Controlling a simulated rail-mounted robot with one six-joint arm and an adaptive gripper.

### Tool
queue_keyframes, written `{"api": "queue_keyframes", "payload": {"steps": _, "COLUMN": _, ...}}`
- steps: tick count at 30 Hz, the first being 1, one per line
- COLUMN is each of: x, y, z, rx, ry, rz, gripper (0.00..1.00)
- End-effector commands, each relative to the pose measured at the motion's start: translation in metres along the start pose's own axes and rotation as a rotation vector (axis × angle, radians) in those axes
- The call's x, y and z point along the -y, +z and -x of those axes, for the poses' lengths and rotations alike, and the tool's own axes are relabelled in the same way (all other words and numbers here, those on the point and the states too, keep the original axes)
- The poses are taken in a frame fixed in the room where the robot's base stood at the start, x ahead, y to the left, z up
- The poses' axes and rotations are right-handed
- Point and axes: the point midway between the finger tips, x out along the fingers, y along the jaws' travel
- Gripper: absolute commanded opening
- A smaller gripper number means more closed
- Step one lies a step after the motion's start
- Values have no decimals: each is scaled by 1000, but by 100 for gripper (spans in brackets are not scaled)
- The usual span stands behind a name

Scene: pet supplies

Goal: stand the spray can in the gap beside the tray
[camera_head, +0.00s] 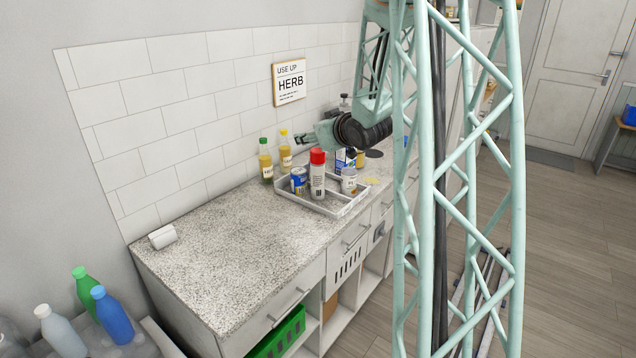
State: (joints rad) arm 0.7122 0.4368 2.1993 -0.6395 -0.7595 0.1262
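The spray can (317,180), pale with a red cap, stands upright on the counter's far half. It appears to be inside the grey tray (335,211), close to its near rim. A blue-labelled can (298,181), a white-and-blue container (344,160) and a pale can (349,181) stand around it. My gripper (304,140) is above and behind the spray can, near the tiled wall, pointing left. It looks apart from the spray can, and its fingers are too small to read. I cannot make out which gap beside the tray is meant.
Two yellow bottles, one green-capped (265,163) and one yellow-capped (285,155), stand behind the tray. A dark round disc (374,154) lies right of it. A white object (162,237) lies at the left counter edge. The near counter (230,250) is clear.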

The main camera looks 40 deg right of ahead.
Motion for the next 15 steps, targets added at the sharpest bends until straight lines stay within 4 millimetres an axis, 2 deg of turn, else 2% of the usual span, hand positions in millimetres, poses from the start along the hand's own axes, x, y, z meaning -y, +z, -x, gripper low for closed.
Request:
{"api": "queue_keyframes", "payload": {"steps": 1, "x": -4, "y": 13, "z": -5, "rx": -7, "ry": -7, "rz": -1, "gripper": 48}}
{"api": "queue_keyframes", "payload": {"steps": 3, "x": -7, "y": 25, "z": -9, "rx": -24, "ry": -20, "rz": 2, "gripper": 48}}
{"api": "queue_keyframes", "payload": {"steps": 15, "x": -18, "y": 88, "z": -21, "rx": -118, "ry": -93, "rz": -2, "gripper": 48}}
